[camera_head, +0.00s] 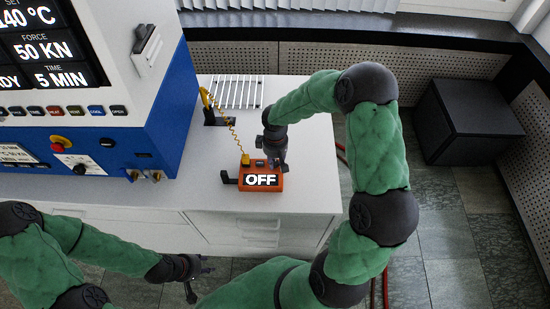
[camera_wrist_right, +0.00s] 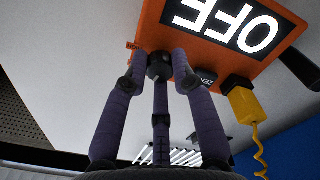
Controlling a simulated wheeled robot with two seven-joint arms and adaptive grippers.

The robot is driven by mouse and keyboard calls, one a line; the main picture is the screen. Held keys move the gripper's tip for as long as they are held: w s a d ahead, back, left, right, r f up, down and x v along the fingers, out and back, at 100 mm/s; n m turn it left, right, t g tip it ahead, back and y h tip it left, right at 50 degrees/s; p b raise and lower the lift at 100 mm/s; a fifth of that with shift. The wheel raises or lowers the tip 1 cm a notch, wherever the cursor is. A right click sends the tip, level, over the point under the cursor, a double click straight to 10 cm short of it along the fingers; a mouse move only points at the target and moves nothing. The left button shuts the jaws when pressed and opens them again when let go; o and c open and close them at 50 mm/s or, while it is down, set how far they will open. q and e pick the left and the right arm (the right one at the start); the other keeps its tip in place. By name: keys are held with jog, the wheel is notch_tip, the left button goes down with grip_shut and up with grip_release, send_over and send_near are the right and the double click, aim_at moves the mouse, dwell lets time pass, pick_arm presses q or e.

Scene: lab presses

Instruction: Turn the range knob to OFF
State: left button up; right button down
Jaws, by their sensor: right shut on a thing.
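The orange meter box (camera_head: 261,183) stands on the white bench top near its front edge, and its display reads OFF. In the right wrist view the orange box (camera_wrist_right: 151,30) shows upside down, with a dark round range knob (camera_wrist_right: 159,66) at its edge. My right gripper (camera_wrist_right: 157,75) has its purple fingers closed around this knob. In the head view my right gripper (camera_head: 272,155) is over the back right of the box and hides the knob. My left gripper (camera_head: 196,281) is low in front of the bench, empty, its fingers spread apart.
A yellow plug with a coiled cord (camera_head: 236,135) runs from the box to a yellow probe handle (camera_head: 205,98). The blue and white press (camera_head: 165,120) stands at the left. A slotted white rack (camera_head: 237,92) lies behind. A dark box (camera_head: 465,120) stands on the floor at the right.

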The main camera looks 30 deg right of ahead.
aim_at(275, 162)
jog(key=shift+n+p, duration=0.55)
jog(key=shift+n, duration=0.65)
jog(key=c, duration=1)
grip_release()
notch_tip(275, 162, up, 12)
